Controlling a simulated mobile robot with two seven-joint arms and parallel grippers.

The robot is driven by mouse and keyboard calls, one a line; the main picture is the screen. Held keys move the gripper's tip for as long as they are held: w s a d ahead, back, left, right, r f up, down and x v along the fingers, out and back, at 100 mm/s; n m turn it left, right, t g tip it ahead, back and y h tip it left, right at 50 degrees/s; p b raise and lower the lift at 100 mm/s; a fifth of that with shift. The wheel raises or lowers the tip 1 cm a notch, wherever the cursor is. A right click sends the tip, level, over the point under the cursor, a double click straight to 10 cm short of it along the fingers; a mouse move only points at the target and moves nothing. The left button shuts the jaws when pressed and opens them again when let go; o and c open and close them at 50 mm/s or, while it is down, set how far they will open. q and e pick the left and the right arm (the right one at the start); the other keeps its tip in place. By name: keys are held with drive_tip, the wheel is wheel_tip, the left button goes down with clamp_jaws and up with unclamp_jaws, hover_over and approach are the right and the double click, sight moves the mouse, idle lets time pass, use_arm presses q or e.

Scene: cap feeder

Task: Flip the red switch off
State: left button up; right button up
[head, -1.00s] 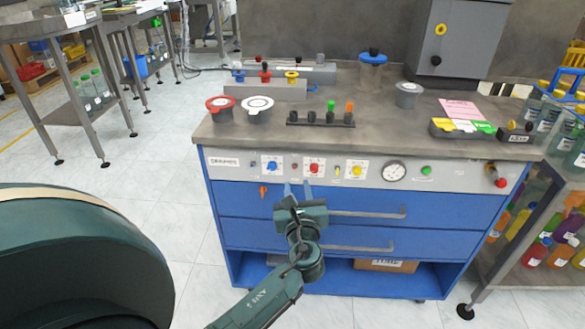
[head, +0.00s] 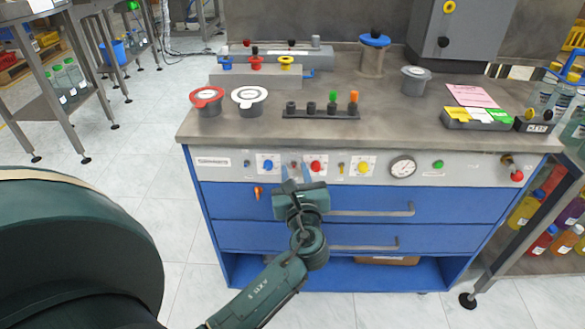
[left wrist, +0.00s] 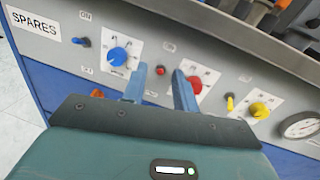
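The red switch (head: 294,166) is a small toggle on the grey control panel, between the blue dial and the red dial. In the left wrist view its red tip (left wrist: 160,70) shows between my fingers, with an "ON" label above it. Whether it points up or down is hard to tell. My left gripper (head: 290,183) is in front of the panel, just below the switch in the head view. Its two fingers (left wrist: 159,75) are apart with nothing held; contact with the switch cannot be made out. My right gripper is not in view.
Beside it are the blue dial (left wrist: 120,55), red dial (left wrist: 196,84), blue switch (left wrist: 82,41) and yellow switch (left wrist: 230,102). An orange key-like part (left wrist: 97,93) sits below the panel. Drawer handles (head: 370,211) stick out below. The bench top (head: 215,128) holds lidded pots.

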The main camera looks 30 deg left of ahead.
use_arm(q)
drive_tip(key=shift+w+a, duration=0.1)
idle(0.3)
clamp_jaws()
